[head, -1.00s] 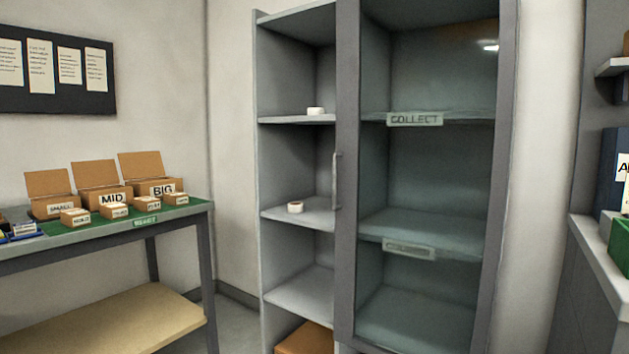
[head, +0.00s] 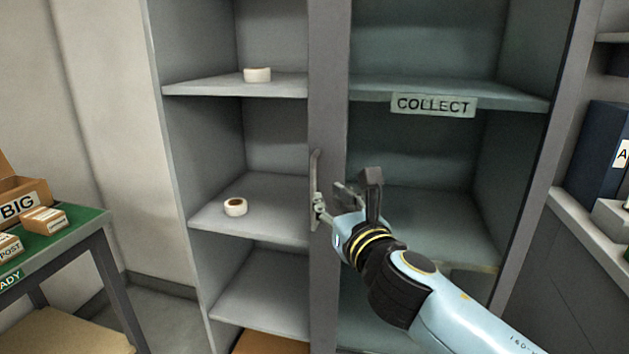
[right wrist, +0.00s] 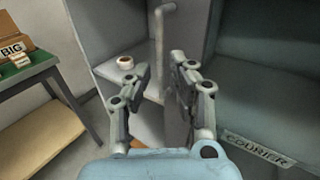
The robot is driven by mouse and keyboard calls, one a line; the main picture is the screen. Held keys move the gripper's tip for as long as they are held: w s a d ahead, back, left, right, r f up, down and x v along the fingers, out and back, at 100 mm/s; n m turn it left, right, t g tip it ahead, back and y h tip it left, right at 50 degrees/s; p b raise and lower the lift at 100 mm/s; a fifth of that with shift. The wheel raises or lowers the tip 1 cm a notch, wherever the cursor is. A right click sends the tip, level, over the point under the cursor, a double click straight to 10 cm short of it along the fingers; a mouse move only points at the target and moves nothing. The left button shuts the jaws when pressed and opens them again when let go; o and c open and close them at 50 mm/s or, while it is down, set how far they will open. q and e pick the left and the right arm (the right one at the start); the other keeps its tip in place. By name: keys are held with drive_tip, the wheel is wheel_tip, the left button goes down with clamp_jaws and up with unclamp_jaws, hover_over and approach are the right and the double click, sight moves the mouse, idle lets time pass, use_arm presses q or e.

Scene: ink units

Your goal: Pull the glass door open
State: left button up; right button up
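The glass door (head: 328,70) has a grey frame and covers the right part of the grey cabinet; it looks closed. Its upright bar handle (head: 315,170) is on the left stile. The handle also shows in the right wrist view (right wrist: 160,40), rising between the fingers in the picture. My right gripper (head: 332,199) is open at the handle's lower half. In the right wrist view the fingers (right wrist: 160,80) stand apart, one on each side of the bar. I cannot tell whether they touch it. My left gripper is not in view.
Open shelves left of the door hold two white tape rolls (head: 257,75) (head: 235,207). A COLLECT label (head: 433,105) marks a shelf behind the glass. A green-topped table (head: 75,233) with boxes stands at left. A grey counter (head: 575,215) stands close at right.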

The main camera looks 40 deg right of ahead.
sight(314, 182)
drive_tip(key=x, duration=0.9)
drive_tip(key=shift+w+f, duration=0.1)
drive_tip(key=shift+w, duration=0.1)
clamp_jaws()
